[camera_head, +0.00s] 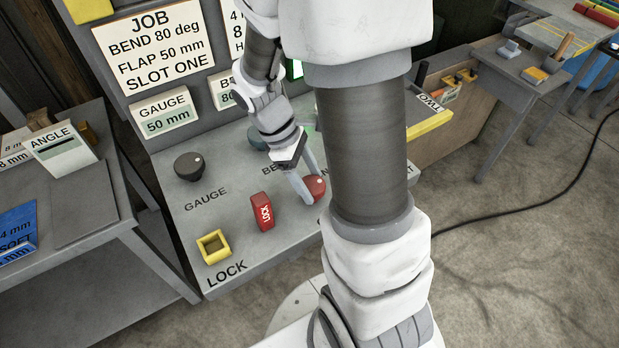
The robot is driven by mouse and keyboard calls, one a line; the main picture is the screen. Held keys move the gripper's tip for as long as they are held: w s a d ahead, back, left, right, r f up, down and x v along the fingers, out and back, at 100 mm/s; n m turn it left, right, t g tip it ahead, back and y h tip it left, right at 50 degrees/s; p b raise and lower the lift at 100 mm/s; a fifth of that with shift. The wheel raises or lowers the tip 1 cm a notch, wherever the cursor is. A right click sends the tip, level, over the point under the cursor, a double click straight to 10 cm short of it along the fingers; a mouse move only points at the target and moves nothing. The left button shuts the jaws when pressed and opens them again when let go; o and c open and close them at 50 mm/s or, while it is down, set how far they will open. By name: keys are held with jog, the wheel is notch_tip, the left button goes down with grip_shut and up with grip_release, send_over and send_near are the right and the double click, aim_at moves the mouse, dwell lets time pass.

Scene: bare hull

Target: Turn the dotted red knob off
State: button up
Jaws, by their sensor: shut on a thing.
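The dotted red knob (317,187) is round, with a pale dot on its upper face, and stands on the grey sloping panel (230,232) near its middle. My gripper (311,190) reaches down to it from the upper left. Its fingers are shut on the knob, one finger along the knob's left side. The other fingertip is hard to see. My own arm covers the panel to the right of the knob, and most of the lettering around it is hidden.
A red LOCK block (262,212) stands close left of the knob, with a yellow square socket (214,246) beyond it. Side tables are left and right; the floor at right is mostly clear.

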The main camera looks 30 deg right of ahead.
jog(key=m, duration=0.2)
jog(key=m+g+y+p, duration=0.1)
jog(key=m, duration=0.1)
jog(key=shift+w+d+m, duration=0.1)
jog(key=shift+d+m, duration=0.05)
jog(key=shift+m, duration=0.15)
jog(key=m+y, duration=0.2)
jog(key=m, duration=0.2)
jog(key=shift+d, duration=0.1)
jog(key=m+y, duration=0.2)
jog(key=m, duration=0.3)
jog(key=shift+d, duration=0.1)
jog(key=shift+d+m+t+y, duration=0.1)
jog(key=shift+m+t+y, duration=0.45)
jog(key=shift+m, duration=1.35)
jog(key=o, duration=1.4)
jog(key=shift+r, duration=0.1)
jog(key=v, duration=1.7)
jog(key=shift+d+r+p, duration=0.1)
jog(key=shift+d+p, duration=0.1)
jog(key=shift+p, duration=0.1)
